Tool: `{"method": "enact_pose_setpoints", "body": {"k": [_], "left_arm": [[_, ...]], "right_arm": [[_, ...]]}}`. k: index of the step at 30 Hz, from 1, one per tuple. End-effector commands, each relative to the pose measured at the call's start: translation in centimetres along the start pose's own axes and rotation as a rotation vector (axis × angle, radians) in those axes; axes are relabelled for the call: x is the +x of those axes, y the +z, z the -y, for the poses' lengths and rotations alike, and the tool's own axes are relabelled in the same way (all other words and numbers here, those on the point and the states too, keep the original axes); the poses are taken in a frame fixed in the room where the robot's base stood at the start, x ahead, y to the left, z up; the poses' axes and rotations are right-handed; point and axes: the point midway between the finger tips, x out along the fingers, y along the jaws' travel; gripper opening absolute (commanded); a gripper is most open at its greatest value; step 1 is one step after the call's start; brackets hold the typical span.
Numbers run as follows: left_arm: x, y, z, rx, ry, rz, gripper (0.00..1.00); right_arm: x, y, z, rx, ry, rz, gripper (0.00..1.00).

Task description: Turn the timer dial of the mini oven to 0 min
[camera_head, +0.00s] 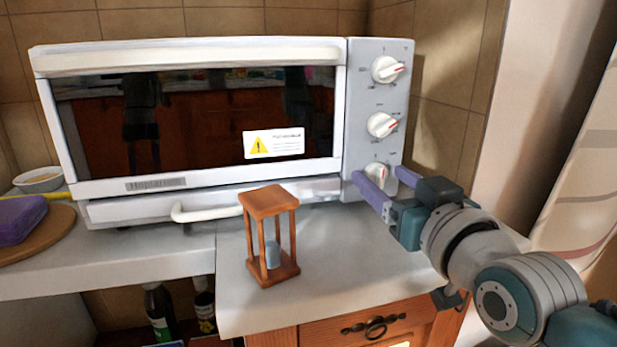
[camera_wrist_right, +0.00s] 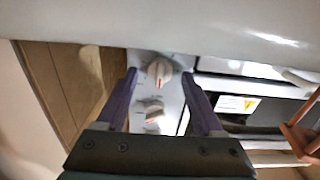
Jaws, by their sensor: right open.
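The white mini oven (camera_head: 190,50) stands on the counter with a column of three white dials on its right panel: the top dial (camera_head: 386,69), the middle dial (camera_head: 381,125) and the bottom dial (camera_head: 376,171). Each has a red pointer mark; the labels are too small to read, so I cannot tell which is the timer by text. My right gripper (camera_head: 378,174) is open, its purple fingers on either side of the bottom dial; contact cannot be told. In the right wrist view a dial (camera_wrist_right: 159,73) shows between the fingertips. My left gripper is not in view.
A wooden hourglass (camera_head: 268,202) stands on the counter in front of the oven, left of my right gripper. A tiled wall (camera_head: 446,90) is close at the right. Purple item (camera_head: 22,219) lies at far left.

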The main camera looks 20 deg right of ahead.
Motion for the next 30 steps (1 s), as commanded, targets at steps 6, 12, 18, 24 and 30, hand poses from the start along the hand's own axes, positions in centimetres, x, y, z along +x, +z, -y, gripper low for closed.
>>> {"method": "enact_pose_setpoints", "body": {"k": [6, 12, 18, 24, 30], "left_arm": [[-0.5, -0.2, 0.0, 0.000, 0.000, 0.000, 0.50], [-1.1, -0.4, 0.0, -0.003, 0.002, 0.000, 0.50], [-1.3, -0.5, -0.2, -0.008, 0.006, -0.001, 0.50], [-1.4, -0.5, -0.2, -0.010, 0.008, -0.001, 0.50], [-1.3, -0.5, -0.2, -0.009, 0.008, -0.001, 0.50]], "right_arm": [[-2.0, 0.0, 0.0, 0.000, 0.000, 0.002, 0.69], [-5.9, 0.0, 0.0, 0.000, 0.000, 0.004, 0.69], [-8.9, 0.0, 0.0, 0.000, 0.000, 0.002, 0.69], [-9.9, 0.0, 0.0, 0.000, 0.000, 0.000, 0.69], [-9.9, 0.0, 0.0, 0.000, 0.000, 0.000, 0.69]]}}
